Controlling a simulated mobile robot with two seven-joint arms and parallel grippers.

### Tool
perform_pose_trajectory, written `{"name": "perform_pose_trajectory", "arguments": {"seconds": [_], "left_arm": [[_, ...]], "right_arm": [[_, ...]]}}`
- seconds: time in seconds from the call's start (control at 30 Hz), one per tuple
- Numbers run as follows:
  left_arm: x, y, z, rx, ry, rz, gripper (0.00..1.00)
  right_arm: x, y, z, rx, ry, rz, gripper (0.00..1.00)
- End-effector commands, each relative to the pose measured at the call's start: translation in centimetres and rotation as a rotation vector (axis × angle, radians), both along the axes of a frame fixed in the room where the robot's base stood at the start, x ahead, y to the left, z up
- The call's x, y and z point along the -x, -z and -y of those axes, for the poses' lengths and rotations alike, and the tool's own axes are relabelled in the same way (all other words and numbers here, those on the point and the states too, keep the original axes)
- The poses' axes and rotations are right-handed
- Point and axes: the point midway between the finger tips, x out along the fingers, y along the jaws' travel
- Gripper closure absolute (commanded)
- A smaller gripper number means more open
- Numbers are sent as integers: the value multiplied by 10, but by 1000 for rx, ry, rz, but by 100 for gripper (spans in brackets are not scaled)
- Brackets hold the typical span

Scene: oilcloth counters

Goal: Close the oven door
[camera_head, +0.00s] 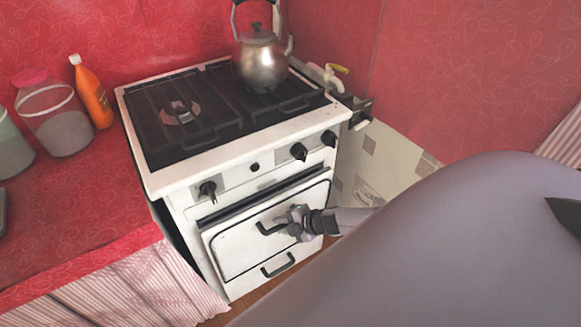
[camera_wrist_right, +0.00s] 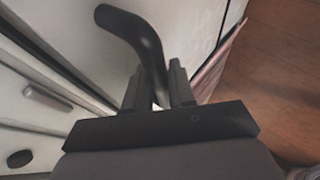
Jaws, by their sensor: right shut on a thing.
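The oven door (camera_head: 235,255) is the white front panel of the stove (camera_head: 160,180), below the knobs. A dark gap runs along its top edge, and it looks slightly ajar. Its black bar handle (camera_head: 268,229) is on the upper part of the door. My right gripper (camera_head: 293,222) is at the right end of this handle. In the right wrist view the gripper (camera_wrist_right: 158,88) is shut on the curved black handle (camera_wrist_right: 137,35), which passes between its two fingers. My left gripper is not in view.
A metal kettle (camera_head: 260,62) stands on the stove top. An orange bottle (camera_head: 92,95) and a glass jar (camera_head: 60,130) stand on the red counter (camera_head: 80,210) at left. A second dark handle (camera_head: 278,266) sits low on the stove front. Wooden floor (camera_wrist_right: 270,85) is clear beside the door.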

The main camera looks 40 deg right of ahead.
Motion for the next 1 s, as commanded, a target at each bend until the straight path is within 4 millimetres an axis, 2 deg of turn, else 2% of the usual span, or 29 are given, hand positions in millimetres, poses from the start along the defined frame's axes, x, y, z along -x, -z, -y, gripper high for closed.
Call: {"name": "perform_pose_trajectory", "arguments": {"seconds": [0.2, 0.7, 0.73, 0.77, 0.8, 1.0], "left_arm": [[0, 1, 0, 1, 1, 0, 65], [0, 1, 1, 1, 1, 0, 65], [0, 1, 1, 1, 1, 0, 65], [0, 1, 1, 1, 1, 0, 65], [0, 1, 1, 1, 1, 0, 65], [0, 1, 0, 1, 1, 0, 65]], "right_arm": [[-12, -4, 1, 2, -2, 1, 100], [-17, -6, 2, 2, 0, 6, 100], [-18, -7, 2, 2, 0, 6, 70], [-18, -7, 2, 2, 0, 6, 60], [-18, -7, 2, 1, 1, 5, 56], [-18, -7, 1, 0, 2, 6, 56]]}}
